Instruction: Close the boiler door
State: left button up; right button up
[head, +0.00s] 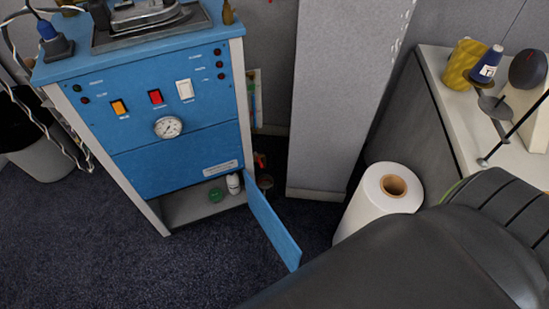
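The blue boiler (178,165) stands at the upper left, with switches and a round gauge on its front. Its blue door (272,222) is at the lower right of the front. The door stands open, swung outward from the right side of the low compartment (190,207). A white bottle and a small green item show inside the compartment. Neither of my grippers is in view, so nothing is seen touching the door.
A large white roll (375,205) stands on the floor right of the door. A grey pillar (338,90) rises behind. A bin (42,160) is at the left. A counter (455,110) holds thread spools at the right. Dark carpet (120,270) is clear in front. A large dark shape covers the lower right.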

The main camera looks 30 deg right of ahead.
aim_at(286, 245)
jog(key=k+l+u, duration=0.25)
jog(key=k+l, duration=0.25)
jog(key=l, duration=0.5)
jog(key=k+l+u, duration=0.25)
jog(key=k+l, duration=0.4)
jog(key=l, duration=0.25)
jog(key=k+l+u, duration=0.25)
jog(key=k+l, duration=0.4)
jog(key=l, duration=0.15)
jog(key=i+j+u, duration=0.3)
jog(key=j, duration=0.2)
